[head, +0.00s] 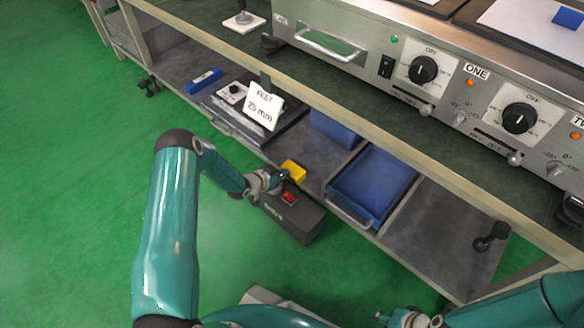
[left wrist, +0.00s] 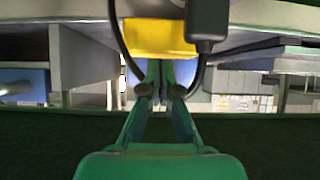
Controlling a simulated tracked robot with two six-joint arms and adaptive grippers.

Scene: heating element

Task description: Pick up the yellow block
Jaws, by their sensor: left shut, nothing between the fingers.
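The yellow block (head: 293,171) lies on the lower shelf near its front edge, just behind a dark grey box. It also shows at the top of the left wrist view (left wrist: 160,38), beyond my fingertips. My left gripper (head: 284,176) is beside the block at its left front side, with its fingers shut and nothing between them. In the left wrist view the fingers (left wrist: 160,72) meet just below the block; I cannot tell whether they touch it. Part of my right arm shows at the lower right of the head view, with its gripper (head: 385,318) at the bottom edge.
The dark grey box (head: 290,217) with a red switch stands at the shelf front. A blue tray (head: 372,187) is right of the block. A sign reading "25 mm" (head: 262,106) stands behind. The upper bench with a control panel (head: 440,75) overhangs the shelf. The green floor at left is clear.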

